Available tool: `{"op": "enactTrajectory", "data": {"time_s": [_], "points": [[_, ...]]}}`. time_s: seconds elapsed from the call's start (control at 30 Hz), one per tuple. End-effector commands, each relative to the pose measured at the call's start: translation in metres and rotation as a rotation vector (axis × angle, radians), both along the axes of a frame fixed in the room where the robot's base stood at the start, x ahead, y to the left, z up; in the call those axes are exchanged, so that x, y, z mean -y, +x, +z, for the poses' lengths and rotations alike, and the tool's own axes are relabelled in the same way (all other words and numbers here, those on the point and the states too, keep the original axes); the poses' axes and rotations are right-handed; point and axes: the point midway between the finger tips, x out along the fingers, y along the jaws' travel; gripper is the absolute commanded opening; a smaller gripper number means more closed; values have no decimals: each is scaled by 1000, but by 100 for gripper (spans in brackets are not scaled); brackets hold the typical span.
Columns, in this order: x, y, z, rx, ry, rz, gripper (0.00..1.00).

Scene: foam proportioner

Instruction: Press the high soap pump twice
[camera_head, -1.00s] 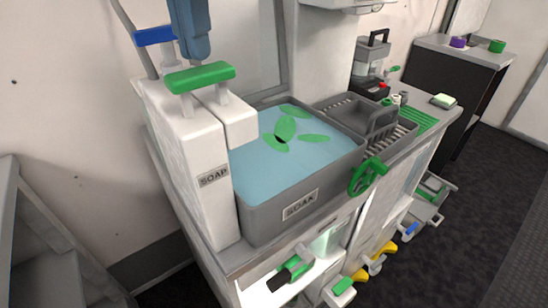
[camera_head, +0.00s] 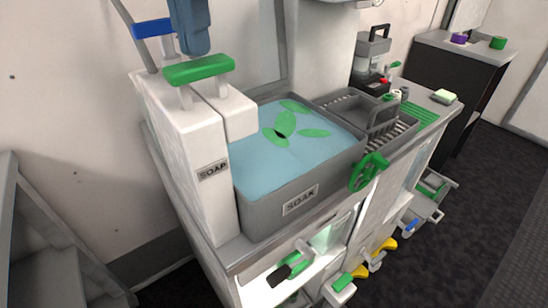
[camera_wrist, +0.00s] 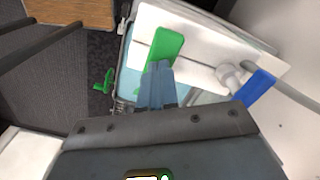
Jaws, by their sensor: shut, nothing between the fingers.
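The white soap dispenser (camera_head: 195,150), labelled SOAP, stands at the left end of the counter. A green-handled pump (camera_head: 199,70) and a blue-handled pump (camera_head: 152,28) rise from its top; no marking shows which is the high one. My gripper (camera_head: 196,54) is shut and empty, pointing down just above and behind the green handle. In the wrist view, my fingertips (camera_wrist: 160,66) overlap the near end of the green handle (camera_wrist: 166,44); I cannot tell whether they touch. The blue handle (camera_wrist: 259,88) is to the right, clear of the fingers.
A grey basin (camera_head: 300,200) labelled SOAK, with blue liquid and green leaf shapes, adjoins the dispenser. A green valve wheel (camera_head: 368,172) is on its front. A grey pipe stands close behind the blue handle. A grey rack (camera_head: 385,125) lies to the right.

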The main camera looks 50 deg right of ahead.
Motion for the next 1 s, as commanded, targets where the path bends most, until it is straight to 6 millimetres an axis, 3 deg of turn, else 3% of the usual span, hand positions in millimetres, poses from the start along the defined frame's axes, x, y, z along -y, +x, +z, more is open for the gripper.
{"op": "enactTrajectory", "data": {"time_s": [1.0], "points": [[0, 0, -35, -1, 0, 0, 0]]}}
